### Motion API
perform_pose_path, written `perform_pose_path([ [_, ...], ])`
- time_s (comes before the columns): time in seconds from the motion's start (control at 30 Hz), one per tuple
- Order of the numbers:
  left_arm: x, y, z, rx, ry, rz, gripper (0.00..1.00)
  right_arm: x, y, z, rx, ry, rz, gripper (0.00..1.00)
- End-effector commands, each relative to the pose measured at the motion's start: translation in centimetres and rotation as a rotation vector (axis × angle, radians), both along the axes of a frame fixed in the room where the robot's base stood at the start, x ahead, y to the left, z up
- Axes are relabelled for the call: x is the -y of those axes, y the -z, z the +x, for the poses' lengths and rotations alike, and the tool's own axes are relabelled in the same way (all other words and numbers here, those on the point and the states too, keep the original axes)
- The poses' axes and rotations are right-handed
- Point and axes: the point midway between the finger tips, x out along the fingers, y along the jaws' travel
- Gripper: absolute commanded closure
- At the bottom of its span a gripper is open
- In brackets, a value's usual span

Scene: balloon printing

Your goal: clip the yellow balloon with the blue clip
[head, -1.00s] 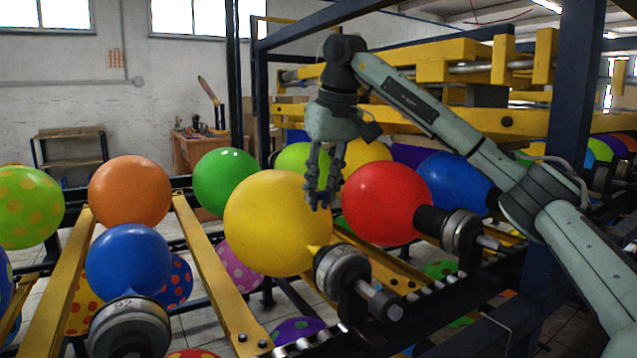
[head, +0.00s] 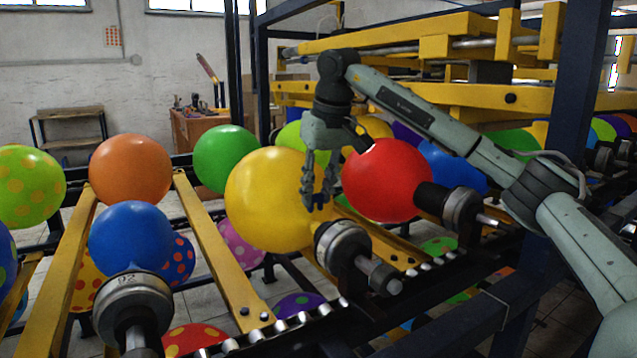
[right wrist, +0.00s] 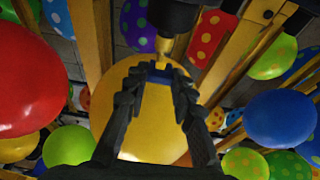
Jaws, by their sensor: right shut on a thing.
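The large yellow balloon (head: 262,190) sits on its dark, round-collared holder (head: 342,243) on the rack, and fills the middle of the right wrist view (right wrist: 115,90). My right gripper (head: 318,204) is just right of the balloon, fingers pointing down, above the holder. In the right wrist view its dark fingertips (right wrist: 160,70) are shut on the small blue clip (right wrist: 158,77). The clip lies close to the balloon's neck (right wrist: 164,45), which runs to the dark nozzle. I cannot tell whether the clip touches the neck. My left gripper is not in view.
A red balloon (head: 386,180) on its own nozzle is close right of my right gripper. A blue balloon (head: 130,236) and an orange one (head: 131,170) stand left, along yellow rails (head: 220,250). A yellow beam structure (head: 420,45) and a dark post (head: 578,90) stand behind and right.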

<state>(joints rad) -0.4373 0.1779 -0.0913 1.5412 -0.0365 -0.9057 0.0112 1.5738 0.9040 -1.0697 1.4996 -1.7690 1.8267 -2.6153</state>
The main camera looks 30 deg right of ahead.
Motion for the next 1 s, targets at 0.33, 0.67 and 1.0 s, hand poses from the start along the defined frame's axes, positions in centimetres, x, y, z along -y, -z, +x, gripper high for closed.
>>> perform_pose_path([
  [0.33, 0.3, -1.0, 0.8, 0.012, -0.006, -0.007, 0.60, 0.0, 1.9, 0.4, 0.000, 0.001, 0.000, 0.99],
  [0.67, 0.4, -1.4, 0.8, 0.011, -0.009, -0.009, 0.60, 0.0, 1.9, 0.4, 0.000, 0.001, 0.000, 0.99],
  [1.0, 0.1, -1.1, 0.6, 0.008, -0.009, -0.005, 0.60, 0.0, 2.1, 0.4, 0.000, 0.001, 0.000, 0.99],
])
